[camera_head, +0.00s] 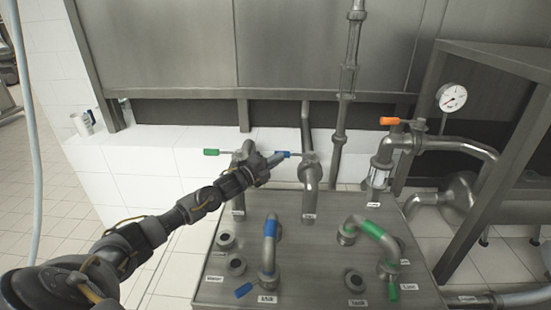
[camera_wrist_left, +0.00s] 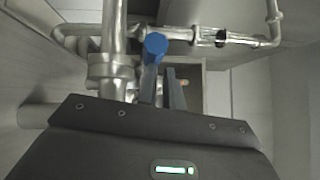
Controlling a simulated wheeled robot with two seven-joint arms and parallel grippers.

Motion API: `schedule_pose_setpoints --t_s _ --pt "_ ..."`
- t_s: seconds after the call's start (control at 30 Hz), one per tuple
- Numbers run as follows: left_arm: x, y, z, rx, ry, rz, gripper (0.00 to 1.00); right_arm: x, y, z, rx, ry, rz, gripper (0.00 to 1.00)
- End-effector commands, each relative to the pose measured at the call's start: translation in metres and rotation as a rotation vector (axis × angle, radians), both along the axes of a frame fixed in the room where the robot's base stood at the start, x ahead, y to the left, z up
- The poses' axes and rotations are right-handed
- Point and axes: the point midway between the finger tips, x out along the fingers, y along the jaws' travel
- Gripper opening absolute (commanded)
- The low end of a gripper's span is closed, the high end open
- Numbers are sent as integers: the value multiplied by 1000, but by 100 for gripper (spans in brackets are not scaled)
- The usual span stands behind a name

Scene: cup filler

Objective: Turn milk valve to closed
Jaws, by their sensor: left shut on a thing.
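A blue valve handle (camera_head: 283,154) sticks out to the left from a vertical steel pipe (camera_head: 310,172) behind the steel panel. My left gripper (camera_head: 277,159) reaches in from the left and is shut on this handle. In the left wrist view the rounded blue end of the handle (camera_wrist_left: 155,44) shows just beyond the fingers (camera_wrist_left: 162,86), with the steel pipe (camera_wrist_left: 112,60) to its left. The fingers partly hide the handle's shaft. I cannot read a label that names this valve. My right gripper is not in view.
A green valve handle (camera_head: 211,152) sits on the pipe to the left, close to my left arm. An orange handle (camera_head: 389,121) is at the right. The steel panel (camera_head: 320,270) carries a blue-banded bent pipe (camera_head: 270,230) and a green-banded one (camera_head: 373,229). A gauge (camera_head: 452,97) stands at right.

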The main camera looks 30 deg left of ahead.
Motion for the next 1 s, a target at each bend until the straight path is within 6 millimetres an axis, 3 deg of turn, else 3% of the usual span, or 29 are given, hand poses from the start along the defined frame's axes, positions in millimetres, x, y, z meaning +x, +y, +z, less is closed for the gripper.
schedule_pose_setpoints --t_s 0.03,0.37,0.7,1.0 --pt "0 6 23 0 -36 12 0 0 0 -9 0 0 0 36" --pt "-47 -23 83 1 -27 3 0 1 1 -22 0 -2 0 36" --pt "-104 -58 109 0 -20 -1 0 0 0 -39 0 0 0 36" --pt "-123 -69 120 -2 -18 1 0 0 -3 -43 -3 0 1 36"
